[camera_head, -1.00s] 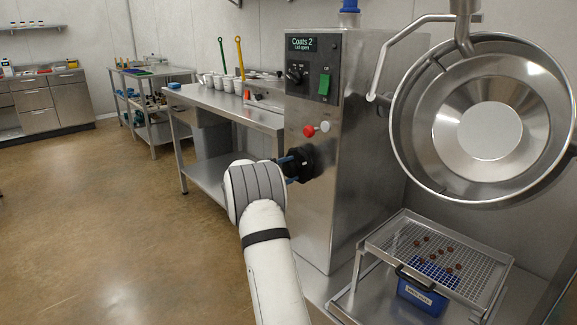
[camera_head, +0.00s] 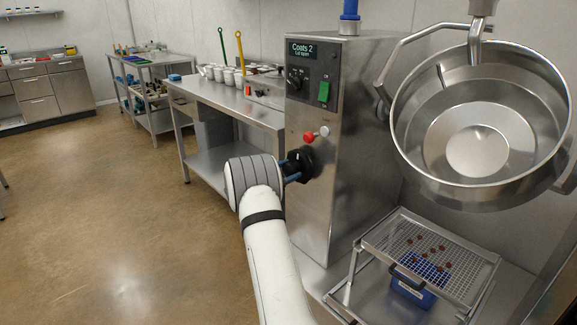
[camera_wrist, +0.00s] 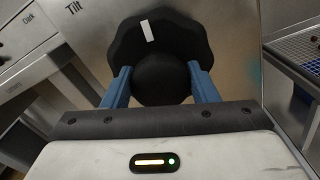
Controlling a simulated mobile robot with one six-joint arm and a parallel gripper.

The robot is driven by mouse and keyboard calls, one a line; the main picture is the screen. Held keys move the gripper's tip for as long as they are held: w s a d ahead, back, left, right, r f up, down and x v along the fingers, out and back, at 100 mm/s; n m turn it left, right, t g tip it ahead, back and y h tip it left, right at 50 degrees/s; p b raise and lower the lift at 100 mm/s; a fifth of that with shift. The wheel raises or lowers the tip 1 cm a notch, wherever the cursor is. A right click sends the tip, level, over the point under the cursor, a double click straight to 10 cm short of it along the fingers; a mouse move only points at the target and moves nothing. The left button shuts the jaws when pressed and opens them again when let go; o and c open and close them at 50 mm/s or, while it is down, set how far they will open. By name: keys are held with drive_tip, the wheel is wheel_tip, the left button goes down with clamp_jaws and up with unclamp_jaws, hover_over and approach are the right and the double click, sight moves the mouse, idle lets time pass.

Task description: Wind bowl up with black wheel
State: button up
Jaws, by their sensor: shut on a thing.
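The black wheel (camera_head: 300,164) sits on the side of the steel machine (camera_head: 322,215), below a red knob and a white knob. In the wrist view the wheel (camera_wrist: 190,35) has a lobed rim with a white mark near its top, beside the label "Tilt". My gripper (camera_wrist: 160,82) is shut on the wheel, its blue fingers on either side of the hub. The steel bowl (camera_head: 478,135) hangs at the right, tilted so that its open mouth and bottom face the camera.
A wire rack (camera_head: 432,250) with several brown pieces stands below the bowl, over a blue container (camera_head: 412,288). A green switch (camera_head: 324,91) is on the machine panel. A steel table (camera_head: 235,112) with white cups stands behind; the floor at left is clear.

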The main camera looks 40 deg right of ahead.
drive_tip(key=shift+n+p, duration=0.45)
drive_tip(key=shift+n, duration=0.45)
drive_tip(key=o, duration=1)
drive_tip(key=shift+c, duration=0.2)
drive_tip(key=a, duration=0.7)
drive_tip(key=shift+s+a+p, duration=0.25)
drive_tip(key=shift+a+p, duration=0.1)
drive_tip(key=shift+a, duration=0.05)
